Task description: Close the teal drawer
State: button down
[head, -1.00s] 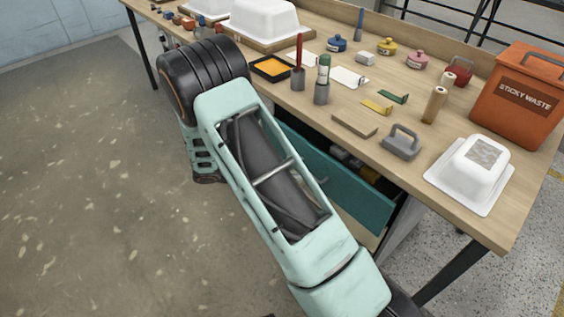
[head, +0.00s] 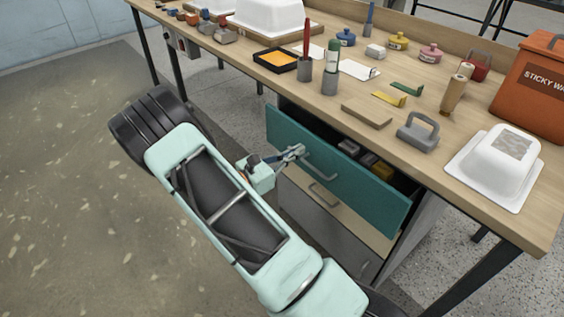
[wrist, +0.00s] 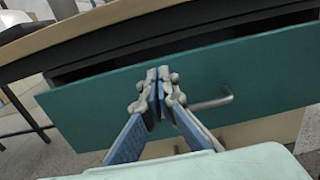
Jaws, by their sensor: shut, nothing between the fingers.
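The teal drawer (head: 340,175) is the top drawer of a unit under the workbench. It stands pulled out, with several items visible inside behind its front. In the wrist view its teal front (wrist: 260,75) spans the picture, with a grey bar handle (wrist: 212,103) right of my fingers. My gripper (head: 298,152) is shut and empty in front of the drawer front, left of the handle in the head view. In the wrist view my fingertips (wrist: 158,80) are together and overlap the front. I cannot tell whether they touch it.
A light wood drawer (head: 330,205) and a grey drawer sit below. Open floor lies to the left.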

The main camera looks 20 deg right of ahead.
aim_at(316, 140)
jog(key=b+x, duration=0.1)
jog(key=x, duration=0.4)
jog(key=x, duration=0.5)
jog(key=shift+w+d+p, duration=0.15)
jog(key=shift+d+p, duration=0.15)
jog(key=shift+p, duration=0.05)
